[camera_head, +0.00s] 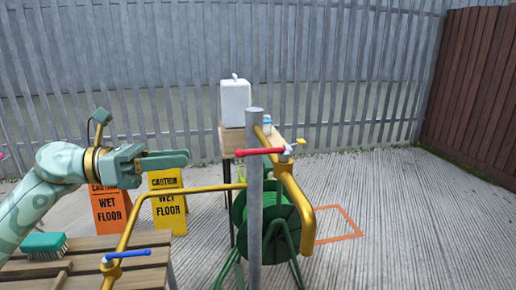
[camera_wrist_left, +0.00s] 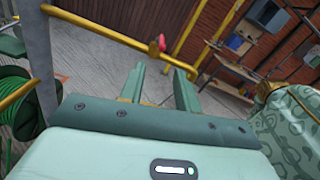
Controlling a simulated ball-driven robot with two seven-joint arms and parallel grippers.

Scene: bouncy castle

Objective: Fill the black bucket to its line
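My left gripper (camera_head: 180,160) reaches in from the left with its fingers pointing right, toward the post. In the left wrist view its two fingers (camera_wrist_left: 161,88) stand apart with nothing between them. A red tap lever (camera_head: 260,151) sits at the top of a thick yellow spout (camera_head: 298,200) by the grey post (camera_head: 254,200). A red piece also shows past the fingertips in the left wrist view (camera_wrist_left: 156,46). A blue lever (camera_head: 127,254) is on the yellow pipe (camera_head: 128,232) at lower left. I see no black bucket in either view. My right gripper is out of view.
A green hose reel (camera_head: 272,215) stands behind the post. Orange (camera_head: 110,212) and yellow (camera_head: 168,210) caution signs stand behind my arm. A green brush (camera_head: 44,243) lies on the wooden bench. An orange outline (camera_head: 340,238) marks the floor; the right side is clear.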

